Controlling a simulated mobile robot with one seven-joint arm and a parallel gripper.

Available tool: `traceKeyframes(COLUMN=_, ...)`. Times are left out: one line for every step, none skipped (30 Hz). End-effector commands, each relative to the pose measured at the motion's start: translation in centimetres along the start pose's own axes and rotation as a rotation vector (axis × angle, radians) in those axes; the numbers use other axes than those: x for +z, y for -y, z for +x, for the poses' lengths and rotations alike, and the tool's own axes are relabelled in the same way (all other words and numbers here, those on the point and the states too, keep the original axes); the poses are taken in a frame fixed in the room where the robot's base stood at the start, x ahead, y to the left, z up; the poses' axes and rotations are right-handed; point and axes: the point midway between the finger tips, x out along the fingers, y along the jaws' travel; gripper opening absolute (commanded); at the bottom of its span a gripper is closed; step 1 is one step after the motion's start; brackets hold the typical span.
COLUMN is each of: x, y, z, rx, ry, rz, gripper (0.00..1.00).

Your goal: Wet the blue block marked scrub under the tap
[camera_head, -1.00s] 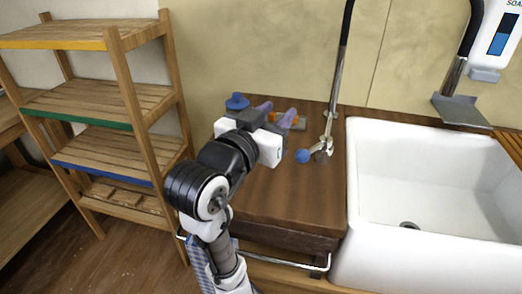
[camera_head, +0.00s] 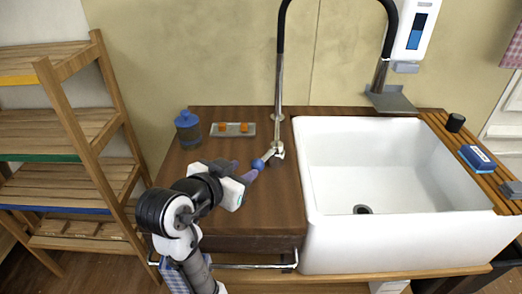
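The blue block (camera_head: 477,157) with a pale label lies on the slatted wooden rack at the sink's right. The lettering is too small to read. The tap (camera_head: 280,88) stands left of the white sink (camera_head: 309,171). Its black hose arches right, and its metal spout (camera_head: 380,75) hangs near the sink's back edge. No water shows. The tap's lever ends in a blue ball (camera_head: 258,164). My gripper (camera_head: 243,169) has two purple fingers, which look apart, with their tips close to this ball. I cannot tell whether they touch it.
A blue bottle (camera_head: 187,129) and a small tray (camera_head: 217,129) with orange pieces stand at the back of the wooden counter (camera_head: 285,205). A black knob-like object (camera_head: 455,122) and a grey block (camera_head: 512,189) are on the rack (camera_head: 440,130). Shelves (camera_head: 75,130) stand left.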

Motion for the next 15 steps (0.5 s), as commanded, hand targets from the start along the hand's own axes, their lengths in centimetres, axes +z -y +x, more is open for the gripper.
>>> traceKeyframes(x=0.1, y=-0.2, z=1.4, rx=0.008, ry=0.003, rz=-0.002, gripper=0.35)
traceKeyframes(x=0.1, y=-0.2, z=2.1, rx=0.008, ry=0.004, rz=-0.001, gripper=0.35)
traceKeyframes(x=0.1, y=-0.2, z=3.0, rx=0.008, ry=0.003, rz=0.000, gripper=0.35)
traceKeyframes(x=0.1, y=-0.1, z=3.6, rx=0.008, ry=0.003, rz=-0.002, gripper=0.35)
traceKeyframes(x=0.1, y=-0.1, z=4.3, rx=0.008, ry=0.003, rz=-0.002, gripper=0.35)
traceKeyframes(x=0.1, y=-0.2, z=5.1, rx=0.007, ry=0.003, rz=0.001, gripper=0.35)
traceKeyframes(x=0.1, y=-0.1, z=5.7, rx=0.006, ry=0.003, rz=-0.001, gripper=0.35)
traceKeyframes(x=0.0, y=-0.1, z=6.3, rx=0.006, ry=0.002, rz=-0.002, gripper=0.35)
traceKeyframes(x=0.1, y=-0.1, z=7.0, rx=0.006, ry=0.003, rz=-0.001, gripper=0.35)
traceKeyframes(x=0.1, y=-0.1, z=7.5, rx=0.005, ry=0.003, rz=-0.001, gripper=0.35)
traceKeyframes(x=0.1, y=-0.2, z=8.0, rx=0.005, ry=0.003, rz=0.001, gripper=0.35)
traceKeyframes(x=0.0, y=-0.1, z=8.5, rx=0.004, ry=0.001, rz=0.000, gripper=0.35)
traceKeyframes(x=0.1, y=-0.1, z=8.9, rx=0.004, ry=0.002, rz=-0.001, gripper=0.35)
traceKeyframes(x=0.0, y=-0.1, z=9.2, rx=0.004, ry=0.001, rz=-0.001, gripper=0.35)
traceKeyframes(x=0.0, y=-0.1, z=9.6, rx=0.004, ry=0.000, rz=0.000, gripper=0.35)
